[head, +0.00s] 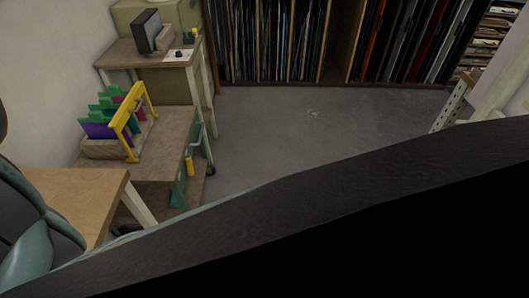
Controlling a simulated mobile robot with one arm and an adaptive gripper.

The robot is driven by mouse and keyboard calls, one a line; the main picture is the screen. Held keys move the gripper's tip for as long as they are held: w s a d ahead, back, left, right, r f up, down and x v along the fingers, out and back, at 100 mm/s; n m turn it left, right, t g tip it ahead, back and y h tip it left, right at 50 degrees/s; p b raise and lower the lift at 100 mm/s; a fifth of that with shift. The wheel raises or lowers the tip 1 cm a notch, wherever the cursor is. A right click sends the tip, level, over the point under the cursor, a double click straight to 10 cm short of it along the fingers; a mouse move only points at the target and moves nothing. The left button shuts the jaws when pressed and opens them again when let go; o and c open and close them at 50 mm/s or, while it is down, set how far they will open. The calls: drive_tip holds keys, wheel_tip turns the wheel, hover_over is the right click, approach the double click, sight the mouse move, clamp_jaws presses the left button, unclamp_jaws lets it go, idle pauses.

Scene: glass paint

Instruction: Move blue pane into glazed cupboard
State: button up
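I see no pane that is clearly blue. A purple pane (98,131) stands upright with green panes (103,103) and a magenta pane in a slotted rack with a yellow frame (133,118), at the left of the head view. I cannot make out a glazed cupboard. My gripper is not in view. A large dark shape close to the camera hides the whole lower right.
The rack stands on a grey-brown cart (165,160) with wheels. A wooden table (80,192) is in front of it. Behind is a small bench (175,58) with a dark screen. Shelves of upright sheets (270,40) line the back. The grey floor (300,125) between is clear.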

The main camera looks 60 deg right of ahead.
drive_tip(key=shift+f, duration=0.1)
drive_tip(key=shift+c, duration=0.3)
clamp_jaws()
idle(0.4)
